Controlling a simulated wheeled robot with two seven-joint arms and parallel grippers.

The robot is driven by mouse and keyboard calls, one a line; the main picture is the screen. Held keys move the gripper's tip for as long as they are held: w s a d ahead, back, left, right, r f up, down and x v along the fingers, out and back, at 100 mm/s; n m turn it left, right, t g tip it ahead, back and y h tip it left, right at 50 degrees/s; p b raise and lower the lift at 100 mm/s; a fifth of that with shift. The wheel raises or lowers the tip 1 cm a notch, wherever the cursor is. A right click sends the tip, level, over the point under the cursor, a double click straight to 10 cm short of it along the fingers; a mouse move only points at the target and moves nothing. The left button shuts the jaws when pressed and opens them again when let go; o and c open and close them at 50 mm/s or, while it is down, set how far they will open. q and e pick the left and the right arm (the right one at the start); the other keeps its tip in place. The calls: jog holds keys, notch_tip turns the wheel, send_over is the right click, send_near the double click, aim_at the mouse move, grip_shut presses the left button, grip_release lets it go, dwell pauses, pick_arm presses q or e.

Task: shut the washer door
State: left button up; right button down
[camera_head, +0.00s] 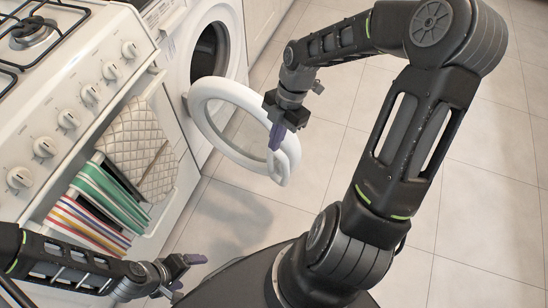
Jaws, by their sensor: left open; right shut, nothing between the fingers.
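The washer (172,42) stands under the counter at the upper left, its dark drum opening (208,50) in view. Its round white door (206,100) is swung open, sticking out from the front toward me. My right gripper (276,136) is at the door's free right edge, pointing down, with its fingers shut and nothing between them. It overlaps the rim in the picture; I cannot tell if it touches. My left gripper (188,272) is low at the bottom, open and empty, well away from the door.
A white stove (100,62) with a row of knobs stands left of the washer. A quilted mitt (140,150) and striped towels (108,198) hang on its front. The tiled floor (480,190) to the right is clear.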

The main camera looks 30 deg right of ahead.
aim_at(277, 157)
jog(key=shift+d+f+b, duration=0.2)
jog(key=shift+f+b, duration=0.7)
jog(key=shift+f, duration=1.45)
jog(key=shift+d+f+b, duration=0.15)
jog(key=shift+f+b, duration=0.7)
jog(key=shift+f, duration=1.45)
